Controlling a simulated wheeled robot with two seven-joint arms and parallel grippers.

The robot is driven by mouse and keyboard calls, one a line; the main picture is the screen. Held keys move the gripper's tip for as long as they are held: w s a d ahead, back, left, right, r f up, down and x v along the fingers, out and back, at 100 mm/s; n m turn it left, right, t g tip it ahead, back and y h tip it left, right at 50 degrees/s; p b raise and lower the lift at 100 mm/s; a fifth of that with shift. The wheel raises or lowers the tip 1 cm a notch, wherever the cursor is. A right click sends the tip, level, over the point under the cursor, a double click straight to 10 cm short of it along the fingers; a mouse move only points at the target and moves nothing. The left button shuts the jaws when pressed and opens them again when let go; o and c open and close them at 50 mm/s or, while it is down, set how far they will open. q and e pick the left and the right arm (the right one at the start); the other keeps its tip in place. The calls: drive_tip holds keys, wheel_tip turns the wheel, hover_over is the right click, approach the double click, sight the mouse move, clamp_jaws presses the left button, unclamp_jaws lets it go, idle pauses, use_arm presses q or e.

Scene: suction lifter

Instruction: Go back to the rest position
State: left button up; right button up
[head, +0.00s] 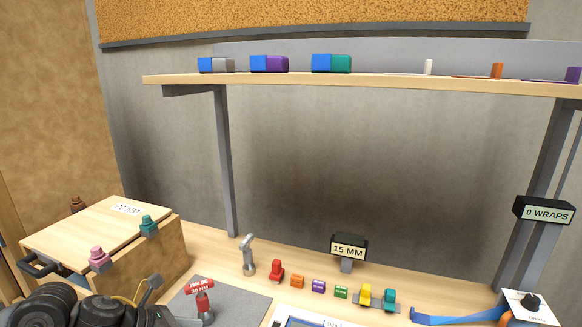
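My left arm comes in at the bottom left corner, with black rounded links and a yellow cable. The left gripper (150,300) is at its right end, low in the picture, beside the wooden box and near the left edge of the grey mat. Its fingers are small and partly cut off, so I cannot tell whether they are open or shut. I see nothing clearly held in it. My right gripper is not in view.
A wooden box (165,258) with several coloured knobs stands left. A red device (203,300) stands on the grey mat (245,309). Small coloured pieces line the bench before a "15 MM" display (348,250). A blue curved item (450,319) lies right. A shelf (380,81) spans above.

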use_arm(q)
drive_tip(key=s+d+f+n+t+y, duration=0.25)
drive_tip(key=d+f+n+t, duration=0.3)
drive_tip(key=n, duration=1.35)
drive_tip(key=s+a+f+n+g+y, duration=0.2)
drive_tip(key=s+a+f+n+g, duration=0.15)
drive_tip(key=s+n, duration=0.45)
drive_tip(key=s+a+f+n+g+y, duration=0.25)
drive_tip(key=s+f+n, duration=0.25)
drive_tip(key=s+n, duration=0.3)
drive_tip(key=s+a+f+n+g+y, duration=0.2)
drive_tip(key=s+a+f+n, duration=0.25)
drive_tip(key=s+n, duration=0.3)
wheel_tip(320, 180, down, 24)
drive_tip(key=d, duration=0.1)
drive_tip(key=s+a+f+g, duration=0.2)
drive_tip(key=s+a+f, duration=0.1)
drive_tip(key=s+f, duration=1.4)
drive_tip(key=shift+s+f+m, duration=0.2)
drive_tip(key=shift+f+m, duration=0.25)
drive_tip(key=shift+f, duration=0.15)
